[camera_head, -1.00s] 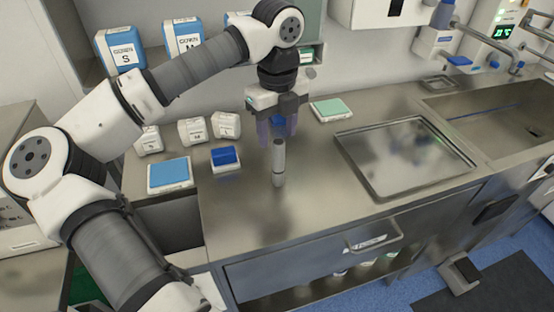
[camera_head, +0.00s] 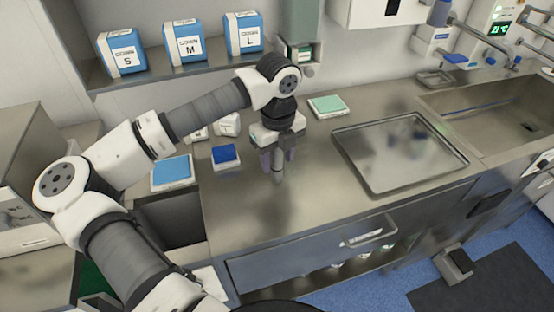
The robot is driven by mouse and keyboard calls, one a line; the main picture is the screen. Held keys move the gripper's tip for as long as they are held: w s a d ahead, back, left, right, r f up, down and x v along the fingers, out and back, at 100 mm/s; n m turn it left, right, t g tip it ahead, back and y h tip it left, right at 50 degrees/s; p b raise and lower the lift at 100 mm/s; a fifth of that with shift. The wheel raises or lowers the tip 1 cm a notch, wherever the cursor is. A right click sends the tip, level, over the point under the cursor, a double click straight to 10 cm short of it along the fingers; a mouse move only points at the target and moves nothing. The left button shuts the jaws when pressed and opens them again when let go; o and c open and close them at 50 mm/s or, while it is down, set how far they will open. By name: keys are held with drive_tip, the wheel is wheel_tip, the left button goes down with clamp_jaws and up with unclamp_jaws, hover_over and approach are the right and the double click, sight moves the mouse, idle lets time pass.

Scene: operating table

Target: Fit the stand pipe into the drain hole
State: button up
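The stand pipe (camera_head: 278,168) is a slim grey upright cylinder standing on the steel counter in the middle of the view. My gripper (camera_head: 278,157) points straight down over it, with one finger on its left and one on its right. The fingers look spread about the pipe's upper part; whether they touch it is too small to see. The gripper body hides the pipe's top. The sink basin (camera_head: 500,108) is at the far right, with a small dark spot on its floor that may be the drain hole (camera_head: 527,126).
A shallow steel tray (camera_head: 397,152) lies between the pipe and the sink. A dark blue pad (camera_head: 226,155), a light blue pad (camera_head: 172,172) and a green pad (camera_head: 327,106) lie around the gripper. Glove boxes (camera_head: 185,42) stand on the shelf behind. The front counter is clear.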

drive_tip(key=c, duration=1)
drive_tip(key=shift+r, duration=0.15)
